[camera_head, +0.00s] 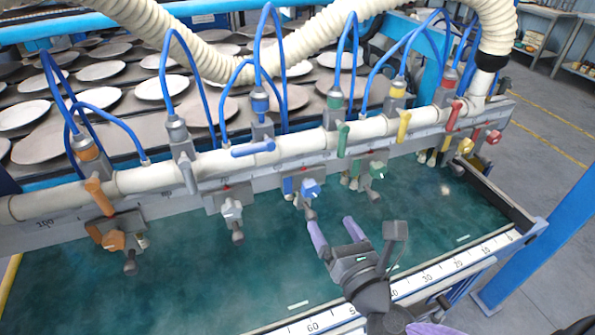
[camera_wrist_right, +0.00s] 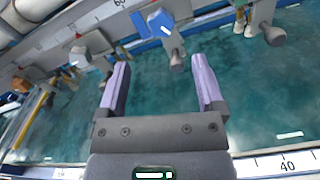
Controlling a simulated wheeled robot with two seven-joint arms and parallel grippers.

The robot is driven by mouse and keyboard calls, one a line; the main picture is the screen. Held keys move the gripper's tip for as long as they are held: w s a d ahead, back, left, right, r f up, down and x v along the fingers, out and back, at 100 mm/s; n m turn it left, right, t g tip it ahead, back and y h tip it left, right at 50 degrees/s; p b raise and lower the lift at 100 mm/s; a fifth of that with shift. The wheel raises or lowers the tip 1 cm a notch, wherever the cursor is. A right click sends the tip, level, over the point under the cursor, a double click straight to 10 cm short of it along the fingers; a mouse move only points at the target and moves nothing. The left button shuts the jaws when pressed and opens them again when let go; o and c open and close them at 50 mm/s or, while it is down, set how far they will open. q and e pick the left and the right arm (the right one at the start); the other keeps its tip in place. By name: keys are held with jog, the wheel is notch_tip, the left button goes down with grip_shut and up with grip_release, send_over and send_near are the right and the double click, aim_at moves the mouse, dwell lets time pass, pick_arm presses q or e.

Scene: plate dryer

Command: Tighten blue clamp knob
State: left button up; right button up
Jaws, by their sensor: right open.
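The blue clamp knob (camera_head: 309,188) sits on its clamp under the long pale pipe, near the middle of the rail. It also shows in the right wrist view (camera_wrist_right: 160,23), ahead of my fingers and a little above the gap between them. My right gripper (camera_head: 335,232) is open and empty, its two purple fingers pointing toward the blue clamp. The fingertips are apart from the knob, just below and to the right of it in the head view. The right gripper also shows in the right wrist view (camera_wrist_right: 160,80). My left gripper is not in view.
Other clamps hang along the rail: orange (camera_head: 113,240), grey (camera_head: 232,210) and green (camera_head: 377,170). A blue lever (camera_head: 253,148) lies on the pipe above. A numbered ruler edge (camera_head: 425,279) borders the green-blue surface (camera_head: 180,285), which is mostly clear.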

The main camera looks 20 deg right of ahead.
aim_at(313, 192)
jog(key=w, duration=0.9)
jog(key=shift+w+d, duration=0.1)
jog(key=shift+d, duration=0.25)
grip_shut()
